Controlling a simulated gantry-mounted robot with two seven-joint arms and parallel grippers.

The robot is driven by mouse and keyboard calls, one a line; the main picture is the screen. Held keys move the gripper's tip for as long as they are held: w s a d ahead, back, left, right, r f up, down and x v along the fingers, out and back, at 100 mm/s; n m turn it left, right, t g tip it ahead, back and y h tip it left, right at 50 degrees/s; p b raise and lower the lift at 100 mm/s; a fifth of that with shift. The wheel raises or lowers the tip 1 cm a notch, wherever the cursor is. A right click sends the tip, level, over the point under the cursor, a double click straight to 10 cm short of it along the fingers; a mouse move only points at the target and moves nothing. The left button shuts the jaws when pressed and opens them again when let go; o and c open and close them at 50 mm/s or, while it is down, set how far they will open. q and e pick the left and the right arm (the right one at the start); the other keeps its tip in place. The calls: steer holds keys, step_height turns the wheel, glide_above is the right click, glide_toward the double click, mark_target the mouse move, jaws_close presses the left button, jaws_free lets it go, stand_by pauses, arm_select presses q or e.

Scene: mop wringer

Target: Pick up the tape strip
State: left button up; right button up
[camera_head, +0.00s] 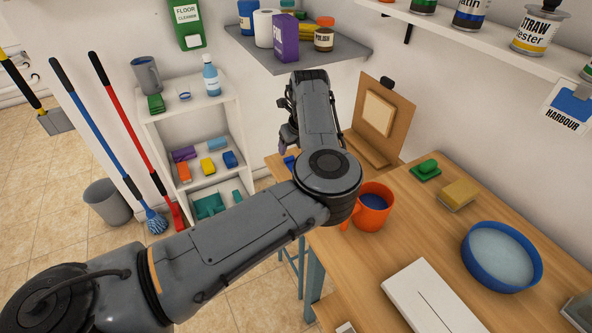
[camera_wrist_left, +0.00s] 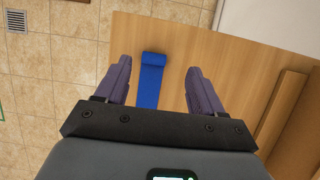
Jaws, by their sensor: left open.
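The blue tape strip (camera_wrist_left: 149,88) lies on the wooden surface (camera_wrist_left: 225,80) in the left wrist view, with a rolled or folded far end. My left gripper (camera_wrist_left: 158,66) is open, its two purple fingers on either side of the strip in that view. I cannot tell how high the fingers are above it. In the head view a small blue piece of the strip (camera_head: 291,162) shows beside my left gripper (camera_head: 287,136), whose arm hides much of that area. My right gripper is in neither view.
An easel-like wooden board (camera_head: 379,118) stands close to the right of my left gripper. An orange mug (camera_head: 374,211) and a blue bowl (camera_head: 468,262) stand on the table. A grey shelf (camera_head: 330,54) with bottles hangs behind. Tiled floor (camera_wrist_left: 55,60) lies beyond the wooden edge.

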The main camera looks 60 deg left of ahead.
mark_target(289, 157)
arm_select(q)
steer(key=x, duration=0.2)
steer(key=b+x, duration=0.1)
steer(key=x, duration=0.1)
steer(key=shift+s+d, duration=0.25)
steer(key=shift+s, duration=0.15)
steer(key=shift+a+f, duration=0.25)
steer(key=shift+f, duration=0.3)
steer(key=shift+w, duration=0.1)
steer(key=c, duration=1.1)
